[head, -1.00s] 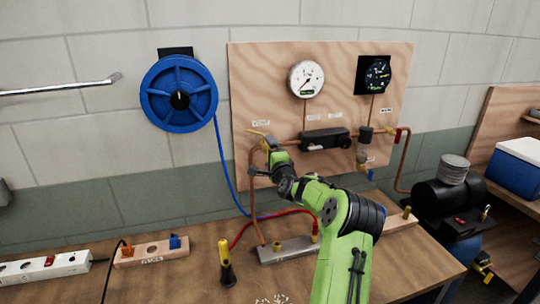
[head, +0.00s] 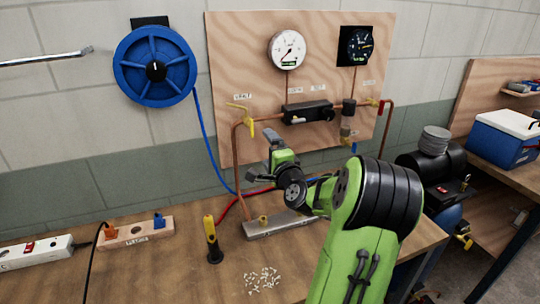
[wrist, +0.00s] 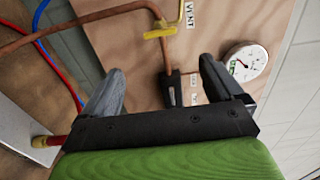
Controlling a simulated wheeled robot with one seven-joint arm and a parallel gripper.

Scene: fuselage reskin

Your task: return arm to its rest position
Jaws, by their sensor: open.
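My gripper (wrist: 160,85) is open and empty in the wrist view, its two dark fingers spread apart in front of the wooden panel. The yellow vent valve handle (head: 246,118) sits on the copper pipe at the panel's left side. It also shows in the wrist view (wrist: 162,32), beyond the fingers and apart from them.
The wooden panel (head: 230,60) carries a white gauge (head: 287,49) and a dark gauge (head: 359,45). A blue hose reel (head: 180,50) hangs on the wall. On the bench stand a metal manifold (head: 270,230), a yellow-and-black tool (head: 212,238) and small scattered pieces (head: 262,280).

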